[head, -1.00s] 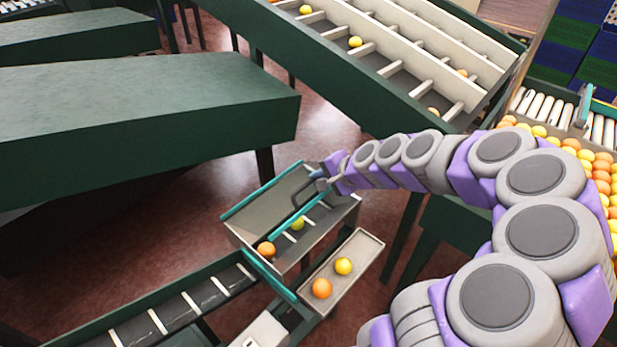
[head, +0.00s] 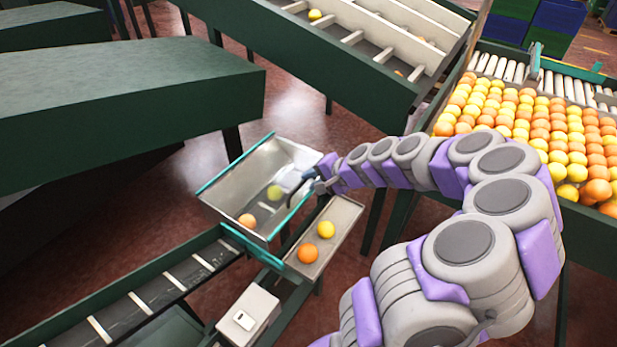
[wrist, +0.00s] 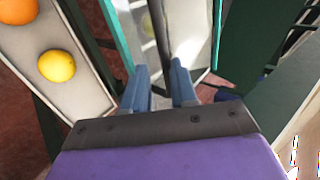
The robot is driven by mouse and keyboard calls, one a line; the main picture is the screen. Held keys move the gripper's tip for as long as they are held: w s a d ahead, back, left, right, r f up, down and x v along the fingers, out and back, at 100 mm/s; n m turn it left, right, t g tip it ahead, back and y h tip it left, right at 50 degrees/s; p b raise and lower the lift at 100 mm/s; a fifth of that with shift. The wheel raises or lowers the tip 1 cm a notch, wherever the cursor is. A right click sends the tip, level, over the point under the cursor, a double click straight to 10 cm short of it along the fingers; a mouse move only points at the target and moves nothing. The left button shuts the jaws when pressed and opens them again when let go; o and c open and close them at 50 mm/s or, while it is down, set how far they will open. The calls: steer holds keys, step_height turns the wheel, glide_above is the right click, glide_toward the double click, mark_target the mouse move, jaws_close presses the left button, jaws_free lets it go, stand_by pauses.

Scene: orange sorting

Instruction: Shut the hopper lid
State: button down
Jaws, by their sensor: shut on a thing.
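The hopper (head: 222,190) is a grey, teal-edged box with an orange fruit (head: 247,220) and a yellow fruit (head: 275,192) inside. The lid seems to be a clear pane with a bright glare (head: 289,180). It appears to lie over the hopper, with the yellow fruit dimmed beneath it. I cannot tell whether it is flush with the rim. My gripper (head: 304,185) is at the hopper's right side, shut on the lid's dark handle bar. In the wrist view my gripper (wrist: 165,82) has its fingers either side of this bar (wrist: 161,35), and glare shows on the pane (wrist: 190,38).
A narrow tray (head: 335,218) with an orange and a yellow fruit stands close to the hopper's right. A slatted conveyor (head: 158,293) meets its front. A large fruit bed (head: 440,128) lies to the right, and a green table (head: 120,110) to the left.

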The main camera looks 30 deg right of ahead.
steer(key=shift+s+a+f, duration=0.1)
steer(key=shift+s+f, duration=0.1)
steer(key=shift+f, duration=0.25)
steer(key=shift+s+a+f, duration=0.1)
steer(key=shift+s+f, duration=0.05)
steer(key=shift+f, duration=0.25)
steer(key=c, duration=1.2)
jaws_free()
steer(key=shift+s+f, duration=0.1)
steer(key=shift+o, duration=0.2)
steer(key=shift+d, duration=0.1)
steer(key=shift+w+d, duration=0.1)
steer(key=shift+w, duration=0.15)
